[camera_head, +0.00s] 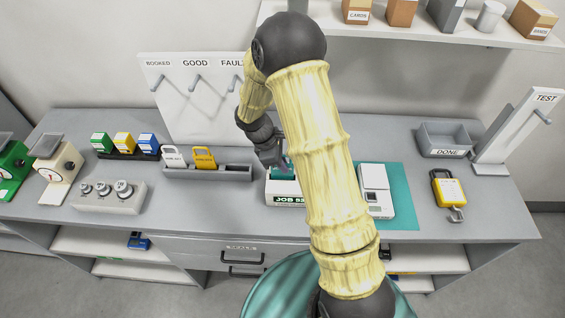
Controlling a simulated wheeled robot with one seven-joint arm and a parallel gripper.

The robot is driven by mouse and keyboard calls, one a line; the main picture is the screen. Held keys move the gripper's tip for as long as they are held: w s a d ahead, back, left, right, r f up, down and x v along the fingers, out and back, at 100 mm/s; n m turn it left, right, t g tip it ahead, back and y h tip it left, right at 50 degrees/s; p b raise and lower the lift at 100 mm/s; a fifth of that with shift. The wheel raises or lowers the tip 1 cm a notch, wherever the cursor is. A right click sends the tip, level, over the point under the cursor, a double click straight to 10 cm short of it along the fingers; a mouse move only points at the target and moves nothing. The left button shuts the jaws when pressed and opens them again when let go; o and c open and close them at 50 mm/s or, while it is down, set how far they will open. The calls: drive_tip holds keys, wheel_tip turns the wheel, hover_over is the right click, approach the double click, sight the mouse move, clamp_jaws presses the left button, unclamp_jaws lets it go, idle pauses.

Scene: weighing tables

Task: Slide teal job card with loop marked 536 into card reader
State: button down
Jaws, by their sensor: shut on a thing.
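The teal job card (288,170) shows as a small patch at my gripper, mostly hidden by the gripper and arm; its number cannot be read. My gripper (277,164) is shut on it. My arm hides the label's end and the box's right part. I cannot tell how far the card sits inside or whether it only touches the box.
A grey rack (232,172) left of my gripper holds a white card (173,158) and a yellow card (204,158). A white device (377,203) stands on a teal mat (402,190). A yellow padlock-like thing (448,190) and a DONE tray (446,140) are at right.

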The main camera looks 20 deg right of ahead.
drive_tip(key=shift+f, duration=0.3)
drive_tip(key=c, duration=1.5)
unclamp_jaws()
drive_tip(key=b+v, duration=0.3)
drive_tip(key=v, duration=1.4)
drive_tip(key=shift+r, duration=0.25)
